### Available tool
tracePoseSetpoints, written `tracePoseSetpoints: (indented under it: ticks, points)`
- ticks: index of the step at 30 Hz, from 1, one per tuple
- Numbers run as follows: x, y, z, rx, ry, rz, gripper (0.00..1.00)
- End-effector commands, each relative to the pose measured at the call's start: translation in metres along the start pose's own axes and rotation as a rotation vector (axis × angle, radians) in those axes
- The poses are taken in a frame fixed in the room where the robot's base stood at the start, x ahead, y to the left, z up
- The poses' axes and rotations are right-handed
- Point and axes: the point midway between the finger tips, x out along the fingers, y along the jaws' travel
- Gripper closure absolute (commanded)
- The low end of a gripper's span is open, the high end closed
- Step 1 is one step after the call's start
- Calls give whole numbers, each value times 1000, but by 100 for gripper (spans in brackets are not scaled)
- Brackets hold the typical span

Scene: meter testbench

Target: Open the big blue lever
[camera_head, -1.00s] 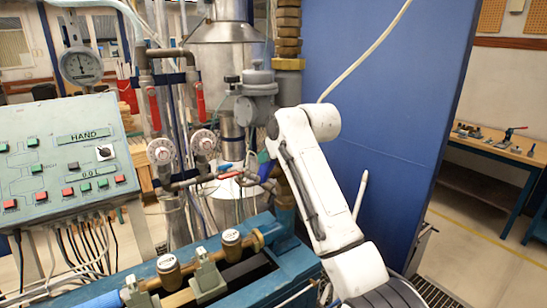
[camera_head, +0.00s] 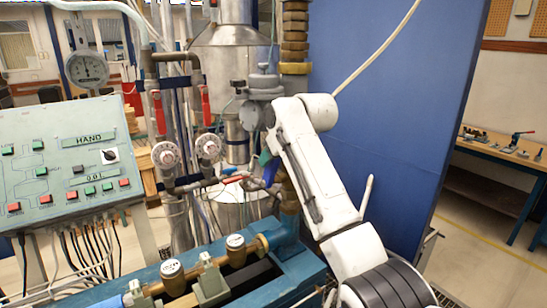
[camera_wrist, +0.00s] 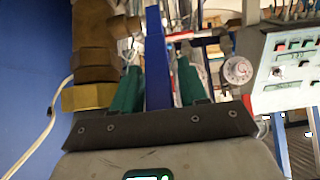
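The big blue lever (camera_wrist: 157,60) stands upright in the middle of the wrist view, between the two green fingers of my gripper (camera_wrist: 158,75). Narrow gaps show on both sides of the lever, so the fingers look open around it. The lever's lower end is hidden behind my gripper's dark front plate. In the head view my white arm hides most of the gripper. Only a green fingertip (camera_head: 265,157) and a bit of blue (camera_head: 271,171) show beside the pipes.
A brass fitting and thick pipe (camera_wrist: 92,60) stand close left of my gripper in the wrist view. A red-handled valve (camera_head: 235,179) is near in the head view. The control panel (camera_head: 68,160) is at left, a blue wall panel (camera_head: 390,110) at right.

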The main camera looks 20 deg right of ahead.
Motion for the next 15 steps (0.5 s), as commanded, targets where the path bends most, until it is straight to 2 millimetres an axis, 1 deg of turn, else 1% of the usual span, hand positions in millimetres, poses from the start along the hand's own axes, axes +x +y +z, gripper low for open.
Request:
tracePoseSetpoints:
  ticks: [10,13,15]
  points:
    - [-2,0,0,0,2,0,51]
    - [-10,0,0,0,3,0,51]
    - [-20,0,0,-1,4,0,51]
